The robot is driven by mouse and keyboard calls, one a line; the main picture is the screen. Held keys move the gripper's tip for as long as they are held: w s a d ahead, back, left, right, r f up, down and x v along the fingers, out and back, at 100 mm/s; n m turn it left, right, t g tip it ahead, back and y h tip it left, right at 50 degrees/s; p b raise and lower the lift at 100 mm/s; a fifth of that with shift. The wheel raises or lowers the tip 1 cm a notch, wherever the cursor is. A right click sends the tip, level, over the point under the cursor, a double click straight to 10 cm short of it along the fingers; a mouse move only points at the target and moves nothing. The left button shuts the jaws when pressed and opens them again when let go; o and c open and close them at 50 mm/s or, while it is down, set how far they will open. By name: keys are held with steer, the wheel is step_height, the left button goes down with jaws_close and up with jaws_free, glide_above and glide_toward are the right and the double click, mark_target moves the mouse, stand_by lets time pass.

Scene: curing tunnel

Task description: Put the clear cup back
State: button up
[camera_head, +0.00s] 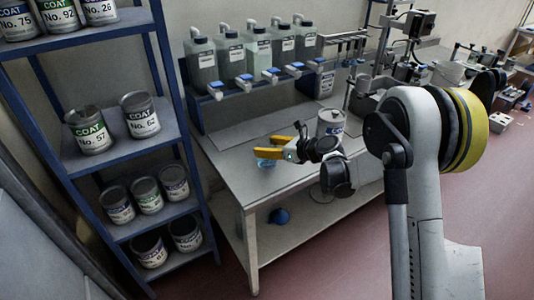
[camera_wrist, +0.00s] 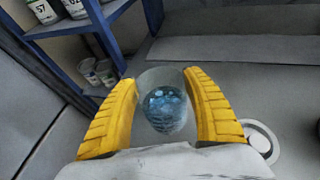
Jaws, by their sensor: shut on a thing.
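The clear cup (camera_wrist: 165,100) is see-through with a bluish bottom or contents. In the wrist view it stands between the two yellow fingers of my gripper (camera_wrist: 165,95), which are shut on it. In the head view my gripper (camera_head: 278,149) is over the left part of the grey workbench (camera_head: 240,180). The cup (camera_head: 265,162) shows there as a small bluish shape, partly hidden by the fingers. I cannot tell whether its base touches the bench top.
A blue shelf rack (camera_head: 188,120) with several labelled coat cans stands left of the bench. Several dispenser bottles (camera_head: 202,60) stand on a raised blue shelf behind. A white can (camera_head: 331,124) stands right of my gripper. A blue funnel (camera_head: 279,216) lies below the bench top.

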step_height(320, 180, down, 2)
steer(key=shift+f, duration=0.1)
steer(key=shift+r, duration=0.2)
steer(key=shift+f, duration=0.1)
steer(key=o, duration=1.3)
steer(key=shift+f+b, duration=0.1)
steer(key=shift+b, duration=0.2)
steer(key=shift+o, duration=0.2)
